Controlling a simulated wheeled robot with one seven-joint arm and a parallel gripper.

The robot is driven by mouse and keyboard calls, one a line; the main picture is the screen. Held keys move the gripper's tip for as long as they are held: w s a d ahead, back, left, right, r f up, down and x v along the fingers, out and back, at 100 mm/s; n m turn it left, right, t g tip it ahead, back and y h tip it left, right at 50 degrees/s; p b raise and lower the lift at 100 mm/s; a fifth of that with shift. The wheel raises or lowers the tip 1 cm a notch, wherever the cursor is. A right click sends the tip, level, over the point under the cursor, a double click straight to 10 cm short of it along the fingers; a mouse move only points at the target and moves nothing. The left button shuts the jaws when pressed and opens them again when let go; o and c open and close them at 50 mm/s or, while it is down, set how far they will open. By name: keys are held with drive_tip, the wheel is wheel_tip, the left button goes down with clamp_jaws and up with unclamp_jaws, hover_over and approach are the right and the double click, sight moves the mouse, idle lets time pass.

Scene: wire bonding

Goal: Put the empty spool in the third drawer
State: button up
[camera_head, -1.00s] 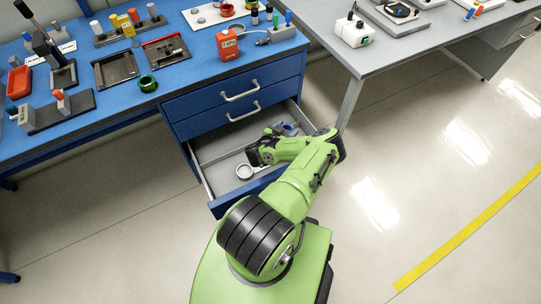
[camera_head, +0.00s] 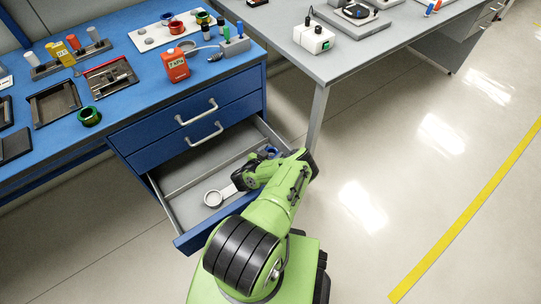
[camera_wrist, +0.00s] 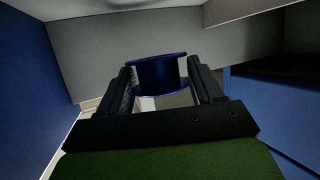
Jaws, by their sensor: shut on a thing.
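The empty spool (camera_wrist: 162,72) is blue and bare of wire, with a wide rim at its top. In the wrist view it sits between the two dark fingers of my gripper (camera_wrist: 160,85), which is shut on it. In the head view a bit of the blue spool (camera_head: 269,150) shows beyond the gripper, which is partly hidden by my wrist. The third drawer (camera_head: 183,205) is the lowest one and stands pulled out. My gripper and the spool are over or inside its right rear part; the exact height above its floor cannot be told.
The blue bench (camera_head: 135,115) carries a green spool (camera_head: 89,116) and an orange box (camera_head: 175,66). A grey table (camera_head: 345,68) stands at right.

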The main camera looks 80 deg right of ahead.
drive_tip(key=shift+f, duration=0.45)
drive_tip(key=o, duration=1)
drive_tip(key=shift+o, duration=0.2)
drive_tip(key=shift+w+a+r+p, duration=0.25)
drive_tip(key=shift+a+r+p, duration=0.35)
drive_tip(key=shift+r, duration=0.35)
drive_tip(key=p+v, duration=0.3)
drive_tip(key=v, duration=0.7)
drive_tip(key=shift+a, duration=0.3)
drive_tip(key=shift+f, duration=0.1)
